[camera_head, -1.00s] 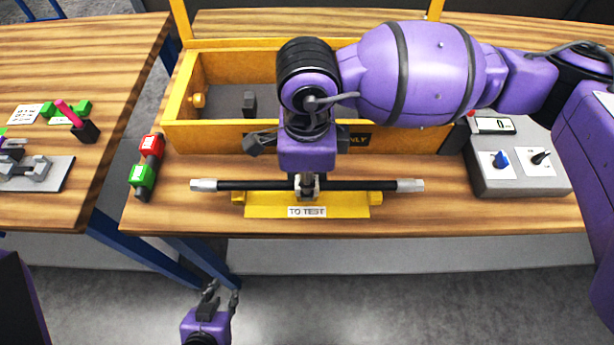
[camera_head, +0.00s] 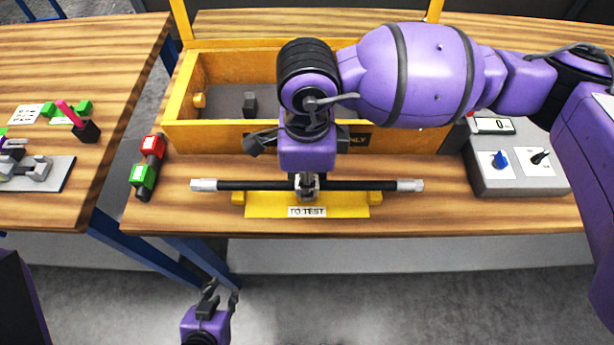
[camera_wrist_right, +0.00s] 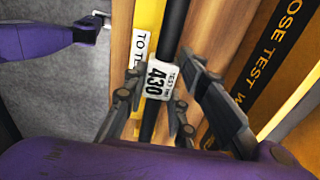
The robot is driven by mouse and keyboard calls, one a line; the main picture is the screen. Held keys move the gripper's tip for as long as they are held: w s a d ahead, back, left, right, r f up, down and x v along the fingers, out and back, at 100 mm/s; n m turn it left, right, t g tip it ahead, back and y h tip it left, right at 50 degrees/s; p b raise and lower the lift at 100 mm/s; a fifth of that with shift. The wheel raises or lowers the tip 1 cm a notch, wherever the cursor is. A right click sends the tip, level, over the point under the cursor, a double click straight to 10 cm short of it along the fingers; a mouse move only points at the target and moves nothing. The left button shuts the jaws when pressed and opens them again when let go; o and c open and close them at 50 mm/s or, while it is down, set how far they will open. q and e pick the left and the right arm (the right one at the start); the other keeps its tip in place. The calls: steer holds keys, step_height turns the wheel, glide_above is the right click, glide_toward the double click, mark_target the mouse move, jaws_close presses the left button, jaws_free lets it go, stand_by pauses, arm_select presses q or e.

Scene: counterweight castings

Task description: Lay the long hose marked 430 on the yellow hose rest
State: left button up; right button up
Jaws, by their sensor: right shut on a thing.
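The long black hose (camera_head: 250,185) has pale metal ends and lies level across the yellow hose rest (camera_head: 335,211) on the front of the bench. Its white tag marked 430 (camera_wrist_right: 159,80) shows in the right wrist view. My right gripper (camera_head: 307,188) comes down from above and is shut on the hose near its middle. The hose lines up with the rest's two end supports; whether it bears fully on them I cannot tell. My left gripper (camera_head: 222,291) is open and empty, low in front of the bench over the floor.
A yellow-framed wooden bin (camera_head: 215,137) stands behind the rest. A grey instrument box (camera_head: 515,180) is on the right. Red (camera_head: 152,146) and green (camera_head: 143,177) blocks are on the left.

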arm_select(q)
steer(key=shift+s+f+b, duration=0.3)
steer(key=shift+s+f, duration=0.1)
steer(key=shift+f, duration=0.1)
arm_select(e)
steer(key=shift+f, duration=0.75)
steer(key=o, duration=1.1)
steer(key=shift+o, duration=0.2)
arm_select(q)
steer(key=shift+w+r, duration=0.1)
arm_select(e)
steer(key=shift+r, duration=0.1)
steer(key=shift+r+p, duration=1.6)
steer(key=shift+r, duration=1.9)
arm_select(q)
steer(key=w+r+t, duration=0.1)
steer(key=w+r, duration=0.3)
steer(key=r, duration=0.1)
steer(key=shift+w+r, duration=0.15)
steer(key=shift+r, duration=0.1)
arm_select(e)
steer(key=shift+f, duration=0.1)
